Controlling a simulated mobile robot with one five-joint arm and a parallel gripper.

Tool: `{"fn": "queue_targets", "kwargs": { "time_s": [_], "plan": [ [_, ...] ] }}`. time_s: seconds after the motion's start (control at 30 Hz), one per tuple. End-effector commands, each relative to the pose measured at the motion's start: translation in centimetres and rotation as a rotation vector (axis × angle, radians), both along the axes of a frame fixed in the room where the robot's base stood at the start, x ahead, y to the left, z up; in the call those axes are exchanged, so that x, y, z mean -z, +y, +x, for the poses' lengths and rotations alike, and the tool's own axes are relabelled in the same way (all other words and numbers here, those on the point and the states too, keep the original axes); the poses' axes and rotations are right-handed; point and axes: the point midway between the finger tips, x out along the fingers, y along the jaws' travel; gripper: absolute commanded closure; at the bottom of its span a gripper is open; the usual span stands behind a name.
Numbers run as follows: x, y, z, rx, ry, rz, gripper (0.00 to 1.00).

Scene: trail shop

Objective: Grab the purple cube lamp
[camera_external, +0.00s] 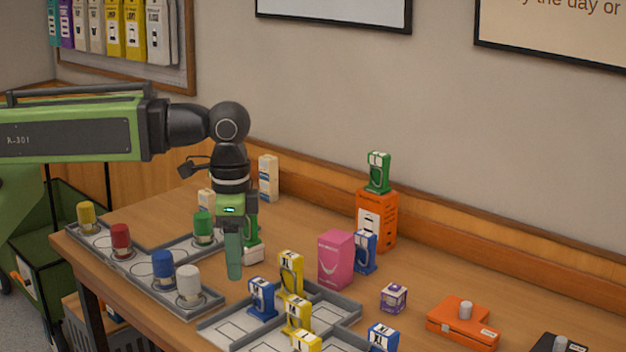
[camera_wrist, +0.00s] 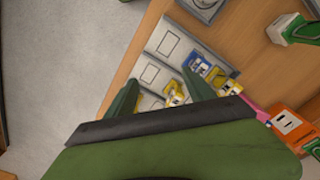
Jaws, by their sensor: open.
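The purple cube lamp (camera_external: 393,298) is a small purple and white block. It stands on the wooden table, right of the pink box and left of the orange flat case. I cannot make it out in the wrist view. My gripper (camera_external: 234,262) points down over the left part of the table, well to the left of the lamp, with the grey tray and pink box between them. In the wrist view my gripper (camera_wrist: 160,76) has its two green fingers spread apart, with nothing held between them.
The pink box (camera_external: 336,260) and a blue item (camera_external: 365,252) stand left of the lamp. The orange flat case (camera_external: 463,322) lies to its right. A grey divided tray (camera_external: 345,318) holds yellow and blue items. An orange box (camera_external: 376,222) with a green item on top stands behind.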

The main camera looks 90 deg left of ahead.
Motion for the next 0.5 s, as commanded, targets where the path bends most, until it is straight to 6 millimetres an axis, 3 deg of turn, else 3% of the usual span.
{"fn": "queue_targets", "kwargs": {
  "time_s": [0.33,0.43,0.5],
  "plan": [
    [0.0,0.0,0.0,0.036,0.0,0.0,0.36],
    [0.0,0.1,0.3,0.214,-0.011,0.004,0.36],
    [0.0,0.5,1.3,0.431,-0.025,0.026,0.36]
  ]
}}
